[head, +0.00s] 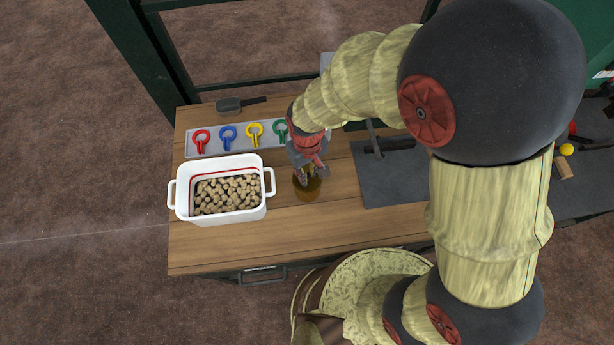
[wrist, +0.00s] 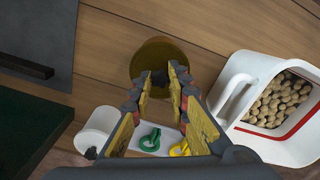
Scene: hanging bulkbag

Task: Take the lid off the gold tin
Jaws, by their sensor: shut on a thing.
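The gold tin (head: 307,192) stands on the wooden table, right of the white pot. In the wrist view its round gold-brown shape (wrist: 150,53) lies just beyond my fingertips. My gripper (head: 308,174) points down over the tin. In the wrist view my gripper (wrist: 160,78) has its fingertips closed on a small dark piece, seemingly the knob of the lid.
A white pot (head: 263,208) full of tan pieces stands close to the left. Behind, a grey tray (head: 240,146) holds red, blue, yellow and green ring-shaped pieces. A dark mat (head: 385,180) lies to the right. The table front is clear.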

